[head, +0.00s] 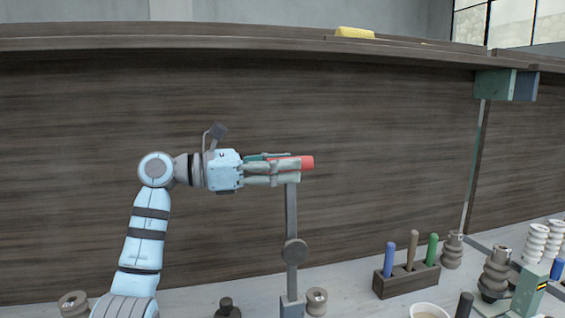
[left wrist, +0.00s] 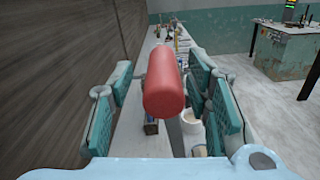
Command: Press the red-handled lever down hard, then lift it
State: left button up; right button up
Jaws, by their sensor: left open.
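The red handle (head: 306,162) sits at the top of an upright grey lever post (head: 291,215) in the head view. The post has a round joint partway up and stands on a grey base on the bench. My left gripper (head: 285,172) is level with the handle and overlaps it. In the left wrist view the red handle (left wrist: 165,84) lies between the open fingers of my left gripper (left wrist: 164,100), with gaps on both sides. The fingers do not appear closed on it. My right gripper is not in view.
A wooden wall panel (head: 380,120) stands close behind the lever. A tool block (head: 405,280) with blue, brown and green handles is to the right. Ridged insulator-like pieces (head: 495,272) crowd the far right. A yellow block (head: 354,32) lies on the upper ledge.

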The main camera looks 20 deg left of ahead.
pick_arm(q)
jog(key=shift+s+d+r, duration=0.15)
jog(key=shift+s+d, duration=0.05)
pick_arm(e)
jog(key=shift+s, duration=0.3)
pick_arm(q)
jog(key=shift+w, duration=0.15)
grip_shut()
jog(key=s+d+f+m+b, duration=0.2)
jog(key=s+d+m, duration=0.1)
jog(key=s+d, duration=0.2)
jog(key=s+d+f+m+b, duration=0.2)
jog(key=s+d+m+b, duration=0.1)
jog(key=s, duration=0.6)
jog(key=shift+s+d+m, duration=0.2)
jog(key=shift+d+m, duration=0.4)
jog(key=shift+d, duration=0.8)
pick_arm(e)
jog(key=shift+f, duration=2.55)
pick_arm(q)
jog(key=shift+f, duration=0.1)
